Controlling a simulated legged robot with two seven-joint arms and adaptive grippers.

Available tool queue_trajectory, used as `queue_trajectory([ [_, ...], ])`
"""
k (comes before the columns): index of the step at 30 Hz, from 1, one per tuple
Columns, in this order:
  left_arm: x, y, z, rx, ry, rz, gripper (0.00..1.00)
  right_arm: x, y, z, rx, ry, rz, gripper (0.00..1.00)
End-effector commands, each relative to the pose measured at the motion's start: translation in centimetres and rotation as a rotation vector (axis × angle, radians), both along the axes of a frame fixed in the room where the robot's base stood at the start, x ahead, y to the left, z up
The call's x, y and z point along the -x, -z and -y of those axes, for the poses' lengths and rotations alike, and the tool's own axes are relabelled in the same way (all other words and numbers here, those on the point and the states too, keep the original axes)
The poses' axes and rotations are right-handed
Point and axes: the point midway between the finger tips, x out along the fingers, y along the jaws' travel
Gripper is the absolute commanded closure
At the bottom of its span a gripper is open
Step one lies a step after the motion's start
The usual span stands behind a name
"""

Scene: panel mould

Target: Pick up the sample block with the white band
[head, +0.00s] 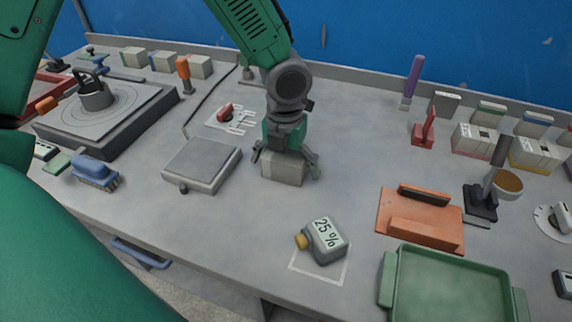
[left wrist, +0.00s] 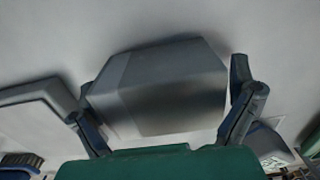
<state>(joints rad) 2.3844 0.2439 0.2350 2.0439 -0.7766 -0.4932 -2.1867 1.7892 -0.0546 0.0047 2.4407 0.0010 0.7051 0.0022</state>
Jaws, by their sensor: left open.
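A pale grey block (head: 283,172) sits on the bench below my left gripper (head: 287,160). In the left wrist view the block (left wrist: 170,88) fills the middle, with a paler band across its left part. The left gripper (left wrist: 163,90) is open, with one finger on each side of the block. A small gap shows at the right finger; contact at the left finger is unclear. The gripper hides the block's top in the head view. My right gripper is not in view.
A grey scale-like plate (head: 202,164) stands close to the left of the block. An orange fixture (head: 420,232) and a green tray (head: 450,290) are further right. Several blocks (head: 200,67) stand at the back left.

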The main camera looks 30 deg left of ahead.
Motion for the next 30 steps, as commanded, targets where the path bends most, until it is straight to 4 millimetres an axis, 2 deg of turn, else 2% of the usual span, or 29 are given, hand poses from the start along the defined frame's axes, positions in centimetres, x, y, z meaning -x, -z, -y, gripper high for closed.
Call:
queue_trajectory([
  [3,0.0,-0.1,0.0,0.000,0.000,0.001,0.00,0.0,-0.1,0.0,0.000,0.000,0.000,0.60],
  [4,0.0,-0.1,0.0,0.000,0.000,0.001,0.07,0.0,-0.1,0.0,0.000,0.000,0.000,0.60],
  [8,0.0,-0.1,0.0,0.000,0.000,0.000,0.53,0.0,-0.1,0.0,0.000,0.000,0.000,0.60],
  [9,0.0,-0.1,0.0,0.000,0.000,0.000,0.57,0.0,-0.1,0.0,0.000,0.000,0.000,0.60],
  [23,-0.1,-0.6,0.0,0.001,-0.001,0.002,0.59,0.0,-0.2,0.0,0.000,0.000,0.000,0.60],
  [26,-0.1,-1.9,0.1,0.003,-0.001,0.005,0.59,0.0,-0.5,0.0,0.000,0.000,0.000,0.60],
  [30,-0.1,-4.8,0.0,0.004,-0.002,0.005,0.59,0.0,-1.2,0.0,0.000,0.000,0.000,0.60],
])
